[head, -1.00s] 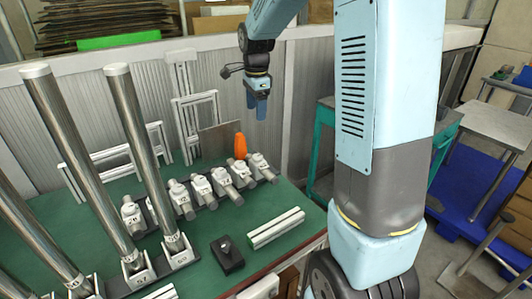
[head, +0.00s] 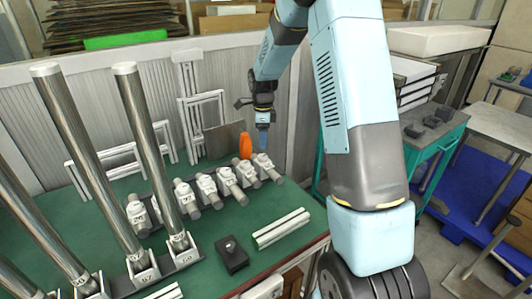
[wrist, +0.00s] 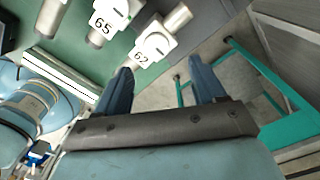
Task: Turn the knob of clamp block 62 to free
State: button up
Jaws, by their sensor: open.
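Clamp block 62 (head: 263,164) is the rightmost of a row of pale clamp blocks on the green table. In the wrist view the block (wrist: 152,42) shows its number label and a metal cylinder sticking out at upper right. Which way its knob is set I cannot tell. My gripper (head: 263,143) hangs pointing down just above and behind this block in the head view. In the wrist view the two blue fingers of my gripper (wrist: 160,70) are spread, with nothing between them. The block lies beyond the fingertips, nearer the left finger.
Clamp block 65 (wrist: 108,20) stands beside block 62. An orange object (head: 245,146) stands close behind the row. A black box (head: 230,254) and a light metal profile (head: 281,229) lie in front. Tall metal cylinders (head: 154,155) stand at left. A teal-framed stand (wrist: 275,120) is beyond the table.

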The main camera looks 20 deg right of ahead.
aim_at(263, 156)
notch_tip(263, 156, down, 7)
jog(key=shift+a+f, duration=0.1)
jog(key=shift+f, duration=0.05)
jog(key=shift+c, duration=0.3)
